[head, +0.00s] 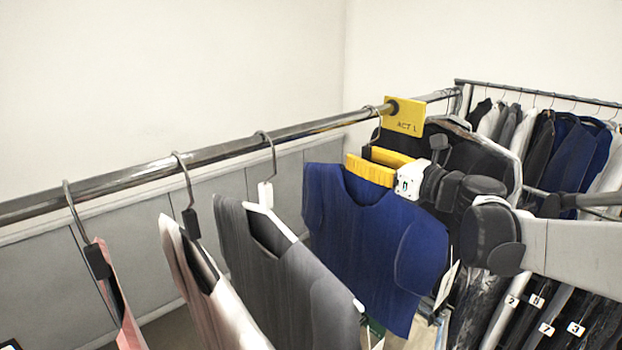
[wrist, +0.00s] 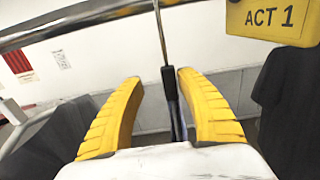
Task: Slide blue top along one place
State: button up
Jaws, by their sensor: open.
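The blue top (head: 372,245) hangs from the rail (head: 235,148), between a dark grey garment (head: 275,265) on its left and a black garment (head: 470,150) behind it. My gripper (head: 372,163) is at its collar, with yellow fingers open. In the wrist view the fingers (wrist: 160,76) stand apart on either side of a thin hanger hook (wrist: 163,45) with a black neck (wrist: 174,108). A gap shows on the left of the neck; the right finger is close to it.
A yellow "ACT 1" sign (head: 405,115) sits on the rail just right of the blue top's hook; it also shows in the wrist view (wrist: 275,18). Pink garments (head: 190,280) hang further left, with gaps of bare rail between hooks. A second full rack (head: 540,95) stands behind right.

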jog(key=shift+s+a+p, duration=0.85)
jog(key=shift+s+a, duration=3.35)
jog(key=shift+a, duration=1.45)
jog(key=d+p+v, duration=0.1)
jog(key=p+v, duration=0.1)
jog(key=v, duration=1.1)
jog(key=shift+w+p, duration=0.3)
jog(key=shift+w, duration=0.05)
